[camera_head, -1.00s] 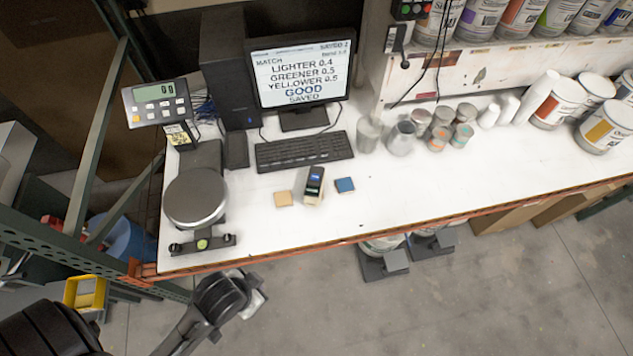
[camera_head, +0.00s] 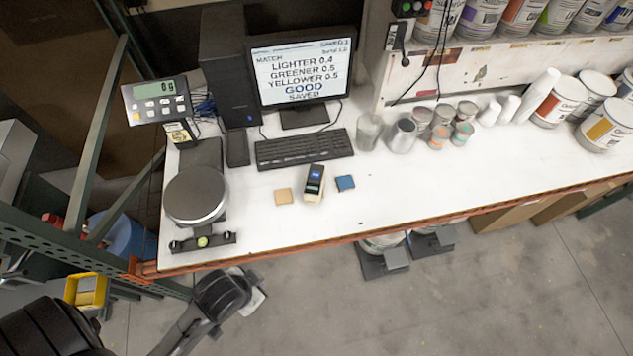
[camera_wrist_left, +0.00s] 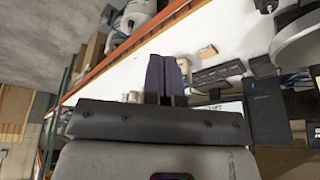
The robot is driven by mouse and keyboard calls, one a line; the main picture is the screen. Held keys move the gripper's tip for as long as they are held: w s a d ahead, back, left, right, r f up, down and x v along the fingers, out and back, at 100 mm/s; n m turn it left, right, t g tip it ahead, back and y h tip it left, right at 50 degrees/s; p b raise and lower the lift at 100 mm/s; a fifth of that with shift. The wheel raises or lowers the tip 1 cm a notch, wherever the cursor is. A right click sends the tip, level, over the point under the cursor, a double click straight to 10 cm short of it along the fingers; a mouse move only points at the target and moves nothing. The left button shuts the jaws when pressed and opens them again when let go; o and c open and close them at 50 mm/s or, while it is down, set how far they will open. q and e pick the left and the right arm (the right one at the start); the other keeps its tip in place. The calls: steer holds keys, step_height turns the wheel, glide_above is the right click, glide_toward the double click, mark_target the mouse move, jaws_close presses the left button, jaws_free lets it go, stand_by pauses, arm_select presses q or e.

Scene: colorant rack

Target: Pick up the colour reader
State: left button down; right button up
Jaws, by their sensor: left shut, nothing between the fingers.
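The colour reader (camera_head: 313,183) is a small dark handheld device with a lit blue screen and a pale lower end. My left arm is below the bench's front left corner in the head view. In the left wrist view my left gripper (camera_wrist_left: 167,62) is shut and empty, its fingers pointing towards the bench. My right gripper is not in view.
A scale (camera_head: 195,197) stands at the bench's left end. Behind the reader are a keyboard (camera_head: 303,149) and a monitor (camera_head: 300,72). Several cups (camera_head: 403,137) and paint cans (camera_head: 558,102) stand to the right. The bench front is clear along its orange edge (camera_head: 400,232).

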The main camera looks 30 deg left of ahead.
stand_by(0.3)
arm_select(q)
steer(key=shift+c, duration=0.4)
jaws_free()
stand_by(0.4)
